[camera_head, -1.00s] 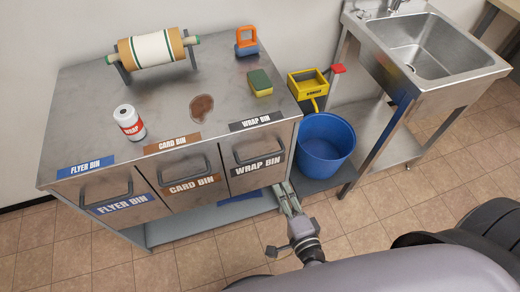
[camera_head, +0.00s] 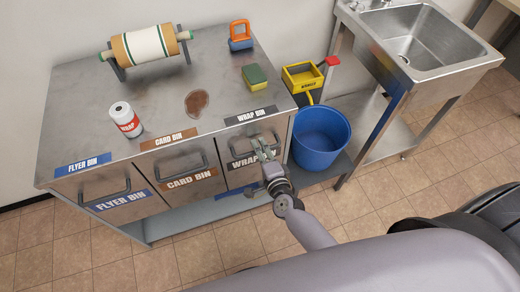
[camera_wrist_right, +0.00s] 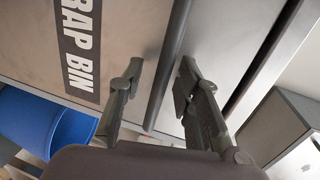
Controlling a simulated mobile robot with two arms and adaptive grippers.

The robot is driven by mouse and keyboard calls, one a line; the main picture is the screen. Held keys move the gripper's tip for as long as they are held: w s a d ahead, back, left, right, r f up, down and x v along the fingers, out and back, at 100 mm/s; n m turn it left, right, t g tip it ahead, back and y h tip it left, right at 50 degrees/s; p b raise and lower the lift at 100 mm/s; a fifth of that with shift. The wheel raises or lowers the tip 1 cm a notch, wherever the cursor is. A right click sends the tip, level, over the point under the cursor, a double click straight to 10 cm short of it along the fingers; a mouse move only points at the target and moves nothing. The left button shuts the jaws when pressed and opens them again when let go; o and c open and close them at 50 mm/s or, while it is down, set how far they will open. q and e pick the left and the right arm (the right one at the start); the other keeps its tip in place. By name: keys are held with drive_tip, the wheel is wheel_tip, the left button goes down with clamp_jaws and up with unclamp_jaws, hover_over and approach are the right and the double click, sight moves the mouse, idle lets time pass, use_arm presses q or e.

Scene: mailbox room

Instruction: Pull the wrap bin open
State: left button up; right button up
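The wrap bin (camera_head: 236,177) is the right one of three grey drawer fronts and stands shut, flush with its neighbours. My right gripper (camera_head: 264,150) is in front of it and hides part of its label and handle. In the right wrist view the dark bar handle (camera_wrist_right: 172,60) runs between the two spread fingers of my right gripper (camera_wrist_right: 156,84). The fingers are open, with gaps to the handle on both sides. The black label (camera_wrist_right: 81,48) lies left of the handle there. My left gripper is not in view.
The card bin (camera_head: 185,185) and flyer bin (camera_head: 120,205) are left of it. A blue bucket (camera_head: 320,140) stands close on the right, beside the metal sink (camera_head: 425,50). A can, sponge and paper roll sit on the cabinet top (camera_head: 80,120).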

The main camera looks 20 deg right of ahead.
drive_tip(key=shift+c, duration=0.2)
clamp_jaws()
idle(0.7)
